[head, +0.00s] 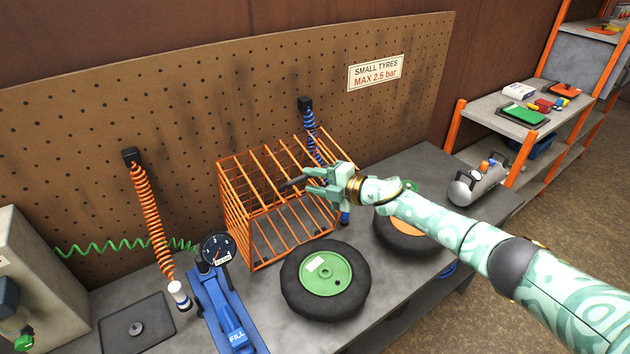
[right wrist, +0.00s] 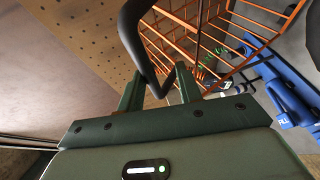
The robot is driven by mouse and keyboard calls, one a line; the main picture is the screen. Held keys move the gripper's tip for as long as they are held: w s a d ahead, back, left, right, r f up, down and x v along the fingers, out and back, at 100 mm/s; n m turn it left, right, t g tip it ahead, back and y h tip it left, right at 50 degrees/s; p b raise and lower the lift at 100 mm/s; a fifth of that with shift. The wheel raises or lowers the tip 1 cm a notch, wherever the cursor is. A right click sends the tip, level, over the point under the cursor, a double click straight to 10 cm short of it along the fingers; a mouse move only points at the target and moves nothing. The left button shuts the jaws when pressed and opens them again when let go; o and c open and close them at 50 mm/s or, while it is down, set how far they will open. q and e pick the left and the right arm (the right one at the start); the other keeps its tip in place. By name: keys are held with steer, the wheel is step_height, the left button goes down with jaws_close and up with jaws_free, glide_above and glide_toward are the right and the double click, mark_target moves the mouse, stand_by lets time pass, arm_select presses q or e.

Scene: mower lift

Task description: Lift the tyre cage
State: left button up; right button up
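The tyre cage (head: 270,195) is an orange wire frame that rests on the grey bench in front of the pegboard, and I see no tyre inside it. A black handle (head: 293,183) shows at its front upper side. My right gripper (head: 316,181) is at this handle. In the right wrist view the black handle (right wrist: 136,38) bends down between the two fingers of the right gripper (right wrist: 160,84). The fingers stand apart, and I see no clear grip on the bar. The cage bars (right wrist: 200,40) lie beyond. My left gripper is out of view.
A tyre with a green hub (head: 326,281) lies in front of the cage. A tyre with an orange hub (head: 405,240) lies partly under my right arm. A blue inflator with a gauge (head: 222,300), an orange coiled hose (head: 150,215) and a dark tray (head: 136,325) are at left.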

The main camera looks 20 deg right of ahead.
steer(key=v, duration=1.6)
steer(key=shift+d, duration=0.15)
